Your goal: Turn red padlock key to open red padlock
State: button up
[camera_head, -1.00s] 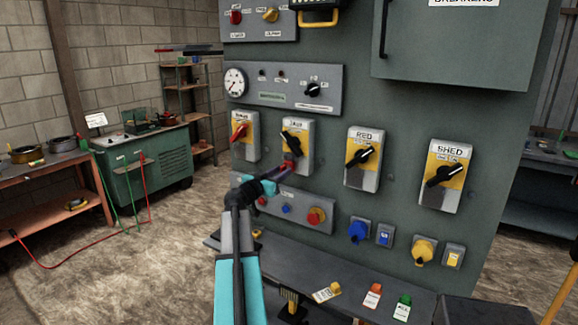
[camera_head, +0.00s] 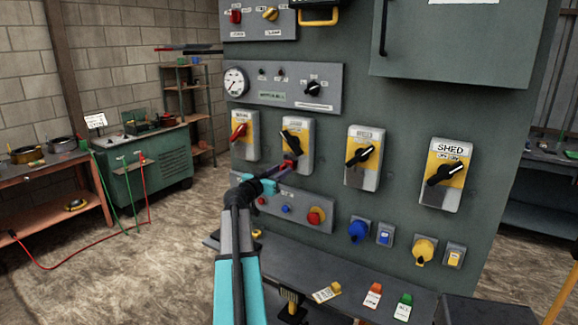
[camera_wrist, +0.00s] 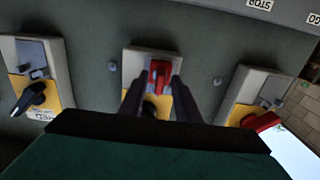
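A red padlock (camera_head: 290,163) is at the lower part of the second switch box (camera_head: 305,150) from the left, which has a yellow plate and a black rotary handle (camera_head: 293,142). It also shows in the wrist view (camera_wrist: 160,74), where the picture is upside down. My gripper (camera_wrist: 158,84) is in front of this box, with one dark finger on each side of the red padlock. The fingers look open, with a narrow gap to the padlock on each side. I cannot make out the key apart from the red padlock body.
Neighbouring switch boxes stand left (camera_head: 245,136) with a red handle and right (camera_head: 363,158) with a black one. Below are a button panel (camera_head: 270,203), a blue socket (camera_head: 358,231) and a ledge (camera_head: 330,270) holding tags and small padlocks.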

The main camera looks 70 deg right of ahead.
jog(key=shift+b, duration=0.3)
dwell(0.4)
grip_shut()
dwell(0.5)
